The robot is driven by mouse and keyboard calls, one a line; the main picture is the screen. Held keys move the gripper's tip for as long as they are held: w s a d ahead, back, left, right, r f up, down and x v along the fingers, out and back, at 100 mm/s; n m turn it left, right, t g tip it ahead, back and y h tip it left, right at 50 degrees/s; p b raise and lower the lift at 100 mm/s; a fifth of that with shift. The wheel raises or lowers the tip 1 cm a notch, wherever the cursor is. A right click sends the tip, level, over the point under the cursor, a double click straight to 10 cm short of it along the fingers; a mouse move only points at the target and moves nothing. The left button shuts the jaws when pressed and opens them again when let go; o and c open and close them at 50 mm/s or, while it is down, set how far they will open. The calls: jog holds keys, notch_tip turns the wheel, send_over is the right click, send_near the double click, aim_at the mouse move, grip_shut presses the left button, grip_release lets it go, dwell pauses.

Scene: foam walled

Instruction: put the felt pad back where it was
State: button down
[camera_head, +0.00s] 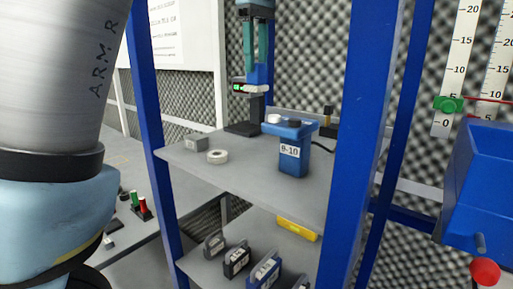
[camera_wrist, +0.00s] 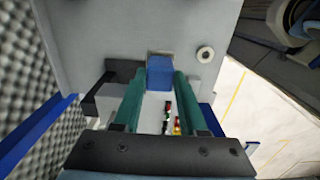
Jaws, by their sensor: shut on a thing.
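My gripper (camera_head: 257,62) points down above the upper shelf in the head view, at the back. Its two green fingers also show in the wrist view (camera_wrist: 161,76), closed around a blue block, which I take to be the felt pad (camera_wrist: 160,68). The blue block also shows at the fingertips in the head view (camera_head: 263,75). A small tan patch shows beyond it in the wrist view. A gauge stand with a green-lit display (camera_head: 243,87) and a black base (camera_head: 243,128) stands close by the fingers. Whether the pad touches anything is unclear.
The upper shelf (camera_head: 225,175) holds a white ring (camera_head: 217,156), a grey block (camera_head: 195,143) and a blue bin labelled B-10 (camera_head: 292,155). Blue posts (camera_head: 365,130) flank the shelf. The front of the upper shelf is clear.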

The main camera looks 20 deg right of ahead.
aim_at(256, 73)
notch_tip(256, 73, down, 3)
jog(key=shift+f+b, duration=0.1)
jog(key=shift+b, duration=0.6)
notch_tip(256, 73, down, 10)
jog(key=shift+r+p, duration=0.1)
jog(key=shift+p, duration=1.15)
jog(key=shift+c, duration=2.3)
grip_release()
notch_tip(256, 73, up, 12)
jog(key=shift+b, duration=1.05)
jog(key=shift+a, duration=0.1)
